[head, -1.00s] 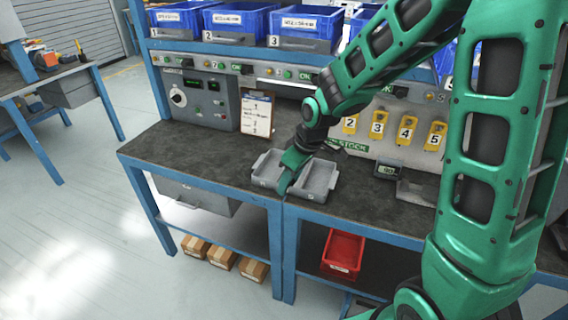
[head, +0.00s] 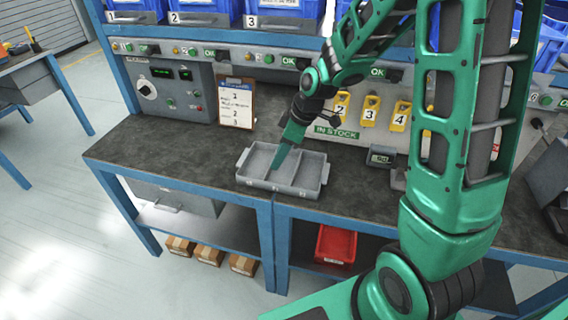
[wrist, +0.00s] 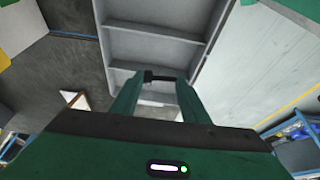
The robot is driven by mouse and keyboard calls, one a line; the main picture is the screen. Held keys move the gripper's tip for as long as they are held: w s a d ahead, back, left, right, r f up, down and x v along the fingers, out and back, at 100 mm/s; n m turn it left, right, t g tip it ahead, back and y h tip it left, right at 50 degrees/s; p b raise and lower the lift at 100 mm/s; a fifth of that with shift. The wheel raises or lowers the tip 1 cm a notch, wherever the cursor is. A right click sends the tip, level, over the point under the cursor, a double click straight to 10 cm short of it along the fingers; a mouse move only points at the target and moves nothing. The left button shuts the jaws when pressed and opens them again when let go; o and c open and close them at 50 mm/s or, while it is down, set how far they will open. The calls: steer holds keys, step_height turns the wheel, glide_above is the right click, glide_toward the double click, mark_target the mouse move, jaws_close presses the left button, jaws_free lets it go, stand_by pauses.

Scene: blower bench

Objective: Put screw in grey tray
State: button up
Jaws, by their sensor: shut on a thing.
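The grey tray (head: 282,188) stands on the bench top near its front edge and has three compartments side by side. It fills the upper middle of the wrist view (wrist: 152,48). My gripper (head: 277,164) is over the tray, around its left and middle compartments; its exact height is unclear. In the wrist view, my gripper (wrist: 158,76) is shut on a small dark screw (wrist: 160,76) held crosswise between the fingertips. The screw is too small to make out in the head view.
A clipboard (head: 236,102) leans at the back, beside a control panel (head: 175,90). Yellow numbered holders (head: 370,112) hang on the back panel. The bench top left of the tray is clear.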

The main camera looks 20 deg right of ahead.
steer(key=shift+w+d+f, duration=0.3)
steer(key=shift+d+f, duration=0.05)
steer(key=shift+d, duration=0.15)
steer(key=shift+w+d+f, duration=0.25)
steer(key=shift+d+f, duration=0.1)
steer(key=shift+d, duration=0.15)
steer(key=shift+f, duration=2)
steer(key=o, duration=1)
steer(key=shift+o, duration=0.2)
steer(key=v, duration=1.2)
